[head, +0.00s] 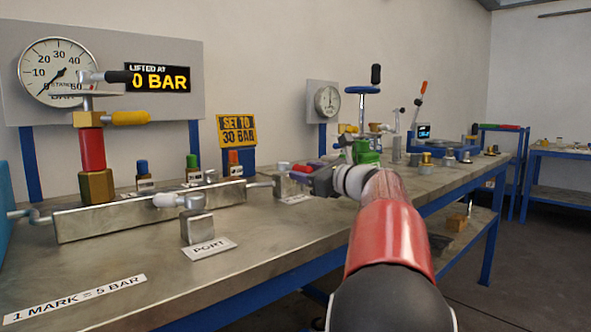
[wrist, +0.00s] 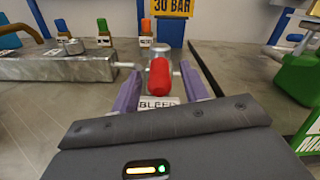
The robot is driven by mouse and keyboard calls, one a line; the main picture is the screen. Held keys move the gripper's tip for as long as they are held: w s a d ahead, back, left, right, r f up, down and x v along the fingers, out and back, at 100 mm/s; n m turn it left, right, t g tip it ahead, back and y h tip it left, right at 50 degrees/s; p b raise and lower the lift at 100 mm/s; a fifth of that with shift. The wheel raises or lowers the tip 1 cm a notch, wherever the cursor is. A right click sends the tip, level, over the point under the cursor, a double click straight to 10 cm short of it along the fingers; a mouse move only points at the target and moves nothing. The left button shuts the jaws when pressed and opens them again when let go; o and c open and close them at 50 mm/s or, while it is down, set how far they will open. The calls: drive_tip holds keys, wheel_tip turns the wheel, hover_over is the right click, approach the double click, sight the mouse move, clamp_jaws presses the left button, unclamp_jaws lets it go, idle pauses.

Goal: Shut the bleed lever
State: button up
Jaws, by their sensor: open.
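The bleed lever has a red grip (wrist: 159,77) that points toward me in the wrist view, on a metal block (wrist: 163,66). A white label reading BLEED (wrist: 159,102) lies in front of it, partly hidden by my gripper. My gripper (wrist: 161,73) is open, with one purple finger on each side of the red grip. I cannot tell whether either finger touches it. In the head view my gripper (head: 305,172) is beside the bleed block (head: 286,186), and the lever is mostly hidden there.
A long metal manifold (head: 150,212) lies to the left, with a PORT lever (head: 180,200) in front. A gauge (head: 52,72) and a display reading 0 BAR (head: 158,78) are behind. A SET TO 30 BAR sign (head: 237,130) stands at the back. A green-bodied fitting (wrist: 301,78) is at the right.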

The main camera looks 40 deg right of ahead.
sight(298, 170)
drive_tip(key=shift+w+a, duration=0.15)
drive_tip(key=shift+w, duration=1.6)
drive_tip(key=shift+c, duration=0.3)
clamp_jaws()
